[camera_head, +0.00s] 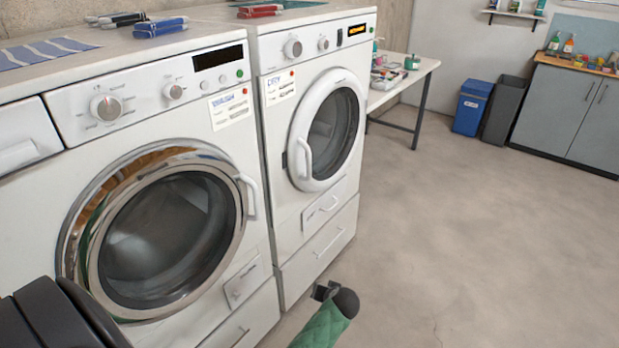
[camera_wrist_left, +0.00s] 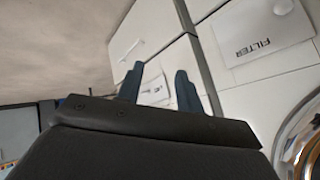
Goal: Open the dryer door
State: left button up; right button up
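The white dryer (camera_head: 330,190) stands right of the washer in the head view. Its round door (camera_head: 327,130) is closed, with a white handle (camera_head: 304,158) on the door's left rim. A label on its upper front reads like "DRY". My left gripper (camera_head: 325,291) is low in front of the dryer's base, well below the door, and appears small and partly hidden by my wrist. In the left wrist view, its two dark fingers (camera_wrist_left: 158,88) are apart with nothing between them. My right gripper is not in view.
The washer (camera_head: 50,220), with a chrome-rimmed round door, stands left of the dryer. A white table (camera_head: 425,67), a blue bin (camera_head: 472,107), a dark bin (camera_head: 504,110) and a grey cabinet (camera_head: 565,110) stand farther back. The concrete floor (camera_head: 480,240) to the right is clear.

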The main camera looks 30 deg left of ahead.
pick_arm(q)
jog(key=w+a+r+n+y+b, duration=0.2)
jog(key=w+a+r+y, duration=0.15)
jog(key=w+r, duration=0.35)
notch_tip(320, 180, up, 25)
jog(key=n+y+b, duration=0.3)
jog(key=n+y, duration=0.4)
jog(key=n, duration=0.3)
send_over(309, 174)
jog(key=shift+w+a+g, duration=0.2)
jog(key=shift+w+g, duration=0.1)
jog(key=shift+w, duration=0.05)
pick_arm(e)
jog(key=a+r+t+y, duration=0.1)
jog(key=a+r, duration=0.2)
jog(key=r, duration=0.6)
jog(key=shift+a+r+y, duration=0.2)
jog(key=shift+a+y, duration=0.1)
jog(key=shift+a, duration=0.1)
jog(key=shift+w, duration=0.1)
pick_arm(q)
grip_shut()
